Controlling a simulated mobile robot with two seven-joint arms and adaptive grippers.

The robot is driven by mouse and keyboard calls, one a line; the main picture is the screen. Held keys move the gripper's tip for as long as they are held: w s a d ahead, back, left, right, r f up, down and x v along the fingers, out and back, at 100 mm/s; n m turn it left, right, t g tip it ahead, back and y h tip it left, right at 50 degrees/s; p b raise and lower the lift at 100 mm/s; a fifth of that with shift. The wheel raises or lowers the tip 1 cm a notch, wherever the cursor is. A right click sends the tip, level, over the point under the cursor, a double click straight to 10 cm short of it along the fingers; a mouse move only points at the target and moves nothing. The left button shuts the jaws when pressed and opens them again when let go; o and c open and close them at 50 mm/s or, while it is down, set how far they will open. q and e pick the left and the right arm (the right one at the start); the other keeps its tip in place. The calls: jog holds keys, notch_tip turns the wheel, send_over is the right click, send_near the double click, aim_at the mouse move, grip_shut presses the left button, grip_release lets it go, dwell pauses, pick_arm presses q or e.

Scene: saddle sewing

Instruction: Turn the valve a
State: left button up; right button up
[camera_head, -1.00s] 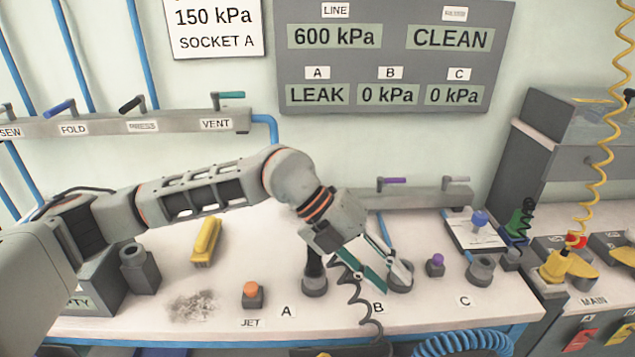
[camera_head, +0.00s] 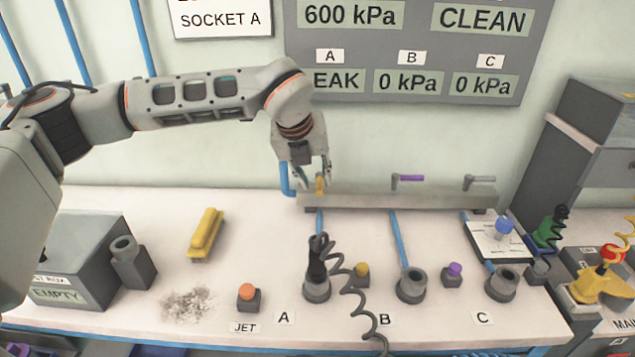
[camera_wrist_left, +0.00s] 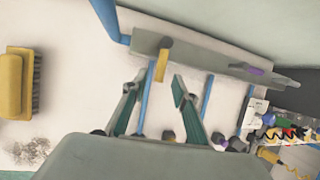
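Valve a has a yellow handle (camera_head: 319,185) at the left end of the grey valve rail at the back of the bench. In the left wrist view the yellow handle (camera_wrist_left: 161,62) points away from the rail, toward the gap between my fingertips. My left gripper (camera_head: 313,171) is over that rail end, close to the handle. In the left wrist view my left gripper (camera_wrist_left: 157,85) is open, with its green-padded fingers spread to either side of the handle's free end. Contact cannot be told. My right gripper is not in view.
A purple handle (camera_head: 410,178) and a grey handle (camera_head: 481,179) sit farther right on the rail. Sockets and buttons stand in front, with a black coiled hose (camera_head: 352,295) at socket A. The panel's A display (camera_head: 337,81) is partly hidden and reads "EAK".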

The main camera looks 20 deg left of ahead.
aim_at(320, 189)
pick_arm(q)
jog(key=shift+x, duration=1.3)
grip_shut()
jog(key=shift+d, duration=0.15)
